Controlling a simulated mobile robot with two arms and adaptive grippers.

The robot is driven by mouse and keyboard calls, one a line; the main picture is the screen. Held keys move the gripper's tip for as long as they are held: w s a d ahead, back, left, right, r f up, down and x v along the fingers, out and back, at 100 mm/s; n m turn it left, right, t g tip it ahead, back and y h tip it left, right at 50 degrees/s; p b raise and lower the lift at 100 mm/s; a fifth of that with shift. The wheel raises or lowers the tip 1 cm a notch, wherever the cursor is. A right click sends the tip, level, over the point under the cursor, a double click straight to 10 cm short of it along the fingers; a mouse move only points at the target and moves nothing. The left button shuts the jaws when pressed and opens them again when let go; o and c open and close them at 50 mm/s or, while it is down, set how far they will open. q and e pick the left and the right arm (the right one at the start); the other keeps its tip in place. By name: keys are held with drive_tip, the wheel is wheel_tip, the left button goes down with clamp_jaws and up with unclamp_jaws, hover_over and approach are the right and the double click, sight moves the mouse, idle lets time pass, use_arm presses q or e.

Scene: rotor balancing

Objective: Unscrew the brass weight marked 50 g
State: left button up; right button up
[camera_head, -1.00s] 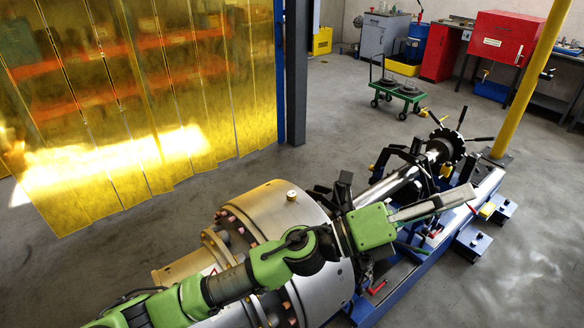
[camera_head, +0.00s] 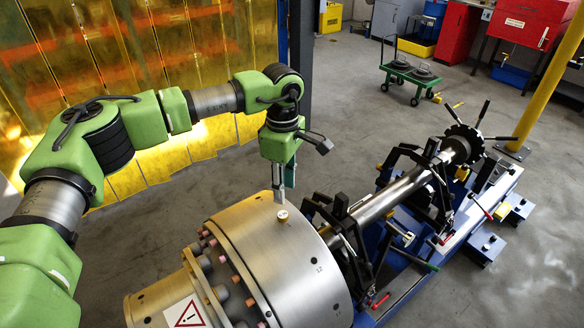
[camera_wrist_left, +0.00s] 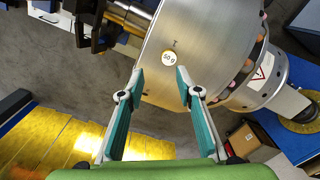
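The brass weight marked 50 g (camera_head: 283,215) is a small round knob on top of the large metal rotor drum (camera_head: 285,265). In the left wrist view the weight (camera_wrist_left: 168,57) shows its "50 g" label face on. My left gripper (camera_head: 280,190) points down just above the weight in the head view. In the left wrist view its two fingers (camera_wrist_left: 160,78) are spread apart with nothing between them, and the weight appears just past the fingertips. Whether they touch it cannot be told. My right gripper is not in view.
The rotor's shaft (camera_head: 395,195) runs to the right along a blue stand with black clamps. A yellow post (camera_head: 548,85) stands at the right. A yellow curtain (camera_head: 150,60) hangs behind my left arm. A green cart (camera_head: 412,74) stands on open floor beyond.

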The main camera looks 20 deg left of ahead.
sight(283, 215)
use_arm(q)
drive_tip(key=shift+w+a, duration=0.1)
drive_tip(key=shift+w, duration=0.1)
drive_tip(key=s+f+b, duration=0.1)
drive_tip(key=s+f, duration=0.1)
drive_tip(key=s, duration=0.1)
drive_tip(key=shift+s+b, duration=0.15)
drive_tip(key=shift+b, duration=0.2)
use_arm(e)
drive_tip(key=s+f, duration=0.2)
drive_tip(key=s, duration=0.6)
use_arm(q)
drive_tip(key=f+b, duration=0.1)
drive_tip(key=w+f+b, duration=0.1)
drive_tip(key=f, duration=0.1)
drive_tip(key=shift+f, duration=0.1)
drive_tip(key=shift+w+f+b, duration=0.1)
drive_tip(key=shift+f+b, duration=0.55)
drive_tip(key=shift+f, duration=0.25)
drive_tip(key=c, duration=0.5)
drive_tip(key=shift+r, duration=0.1)
clamp_jaws()
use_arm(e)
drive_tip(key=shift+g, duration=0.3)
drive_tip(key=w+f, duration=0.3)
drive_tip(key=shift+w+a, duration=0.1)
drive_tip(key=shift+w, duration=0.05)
